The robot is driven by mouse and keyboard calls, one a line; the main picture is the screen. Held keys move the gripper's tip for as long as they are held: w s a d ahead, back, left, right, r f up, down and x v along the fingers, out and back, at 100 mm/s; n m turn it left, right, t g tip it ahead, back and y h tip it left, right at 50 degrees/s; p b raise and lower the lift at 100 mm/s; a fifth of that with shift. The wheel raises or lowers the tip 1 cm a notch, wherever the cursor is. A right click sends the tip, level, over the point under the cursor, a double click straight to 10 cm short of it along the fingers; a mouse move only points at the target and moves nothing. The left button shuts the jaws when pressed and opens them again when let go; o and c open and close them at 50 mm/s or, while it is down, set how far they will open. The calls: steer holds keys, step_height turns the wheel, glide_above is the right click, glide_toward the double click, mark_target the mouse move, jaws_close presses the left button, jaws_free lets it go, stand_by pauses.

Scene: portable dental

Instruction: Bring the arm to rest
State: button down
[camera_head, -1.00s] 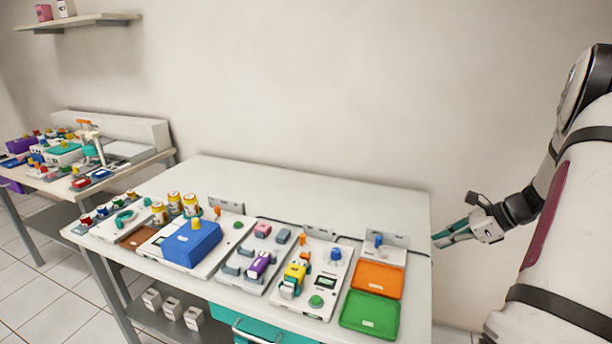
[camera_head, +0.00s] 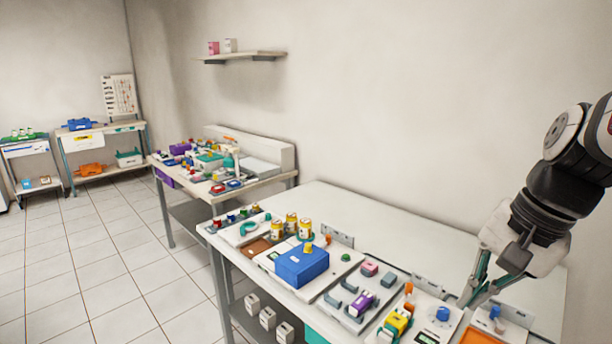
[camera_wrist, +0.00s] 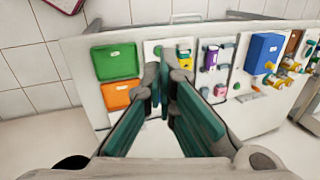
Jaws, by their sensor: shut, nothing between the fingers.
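My arm reaches in from the right in the head view, with my gripper (camera_head: 468,302) pointing down over the right part of the white table (camera_head: 392,232). Its green fingers converge at the tips, and nothing shows between them. In the wrist view my gripper (camera_wrist: 165,82) also looks shut and empty, above the table near a white panel. My gripper hides part of the right-hand panel and the things around it. I cannot tell its exact height above the table.
A green tray (camera_wrist: 115,61) and an orange tray (camera_wrist: 117,96) lie beside the panel. A second cluttered table (camera_head: 262,182) stands left.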

steer(key=s+a+r+n+t+h, duration=0.1)
steer(key=s+a+n, duration=0.2)
steer(key=s+n, duration=0.2)
steer(key=s+a+r+n+h+p, duration=0.1)
steer(key=s+a+n, duration=0.3)
steer(key=s+n, duration=0.1)
steer(key=shift+s+r+t, duration=0.25)
steer(key=shift+s+t, duration=0.15)
steer(key=shift+s, duration=0.45)
